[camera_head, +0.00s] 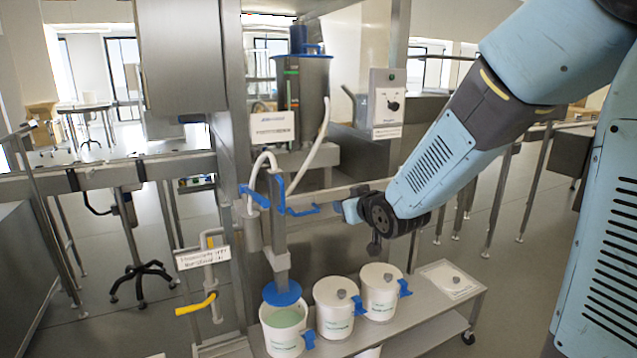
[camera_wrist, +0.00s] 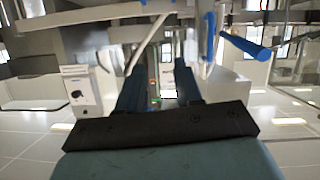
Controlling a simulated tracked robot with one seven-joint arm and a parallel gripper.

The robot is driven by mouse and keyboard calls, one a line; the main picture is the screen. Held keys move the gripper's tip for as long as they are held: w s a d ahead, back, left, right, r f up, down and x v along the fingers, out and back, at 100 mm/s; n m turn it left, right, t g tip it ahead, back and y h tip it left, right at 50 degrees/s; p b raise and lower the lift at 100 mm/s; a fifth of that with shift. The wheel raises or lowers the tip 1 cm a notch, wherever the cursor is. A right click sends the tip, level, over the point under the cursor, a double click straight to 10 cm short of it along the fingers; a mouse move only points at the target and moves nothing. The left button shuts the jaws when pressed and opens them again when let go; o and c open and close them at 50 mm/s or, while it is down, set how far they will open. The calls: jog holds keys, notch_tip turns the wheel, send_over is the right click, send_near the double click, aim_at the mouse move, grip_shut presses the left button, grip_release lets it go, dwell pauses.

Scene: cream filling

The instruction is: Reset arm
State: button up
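My arm (camera_head: 440,165) reaches in from the right in the head view, light blue with dark joints. My gripper (camera_head: 343,208) is at its end, in the air above the white buckets and just right of the blue lever (camera_head: 303,211) on the filling pipe. A small gap seems to show between them. In the wrist view my gripper (camera_wrist: 158,88) has two dark fingers standing apart, with only background between them. It is open and holds nothing. A blue handle (camera_wrist: 245,45) shows at the upper right there, away from the fingers.
An open bucket with pale green content (camera_head: 285,335) stands under the blue nozzle disc (camera_head: 282,293). Two lidded buckets (camera_head: 334,308) (camera_head: 380,290) stand beside it on the metal bench (camera_head: 425,325). A control box (camera_head: 388,100) and a steel tank (camera_head: 303,90) are behind.

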jog(key=s+d+r+m+g+h, duration=0.3)
jog(key=s+d+r+h, duration=0.2)
jog(key=s+d, duration=0.6)
jog(key=s+d+m+g, duration=0.1)
jog(key=s+d+g, duration=0.1)
jog(key=s, duration=0.6)
jog(key=s+d+r+m+g, duration=0.1)
jog(key=s+d+g, duration=0.1)
jog(key=s, duration=0.6)
jog(key=shift+s+d+r+m, duration=0.15)
jog(key=shift+s+d+m, duration=0.25)
jog(key=shift+d, duration=0.45)
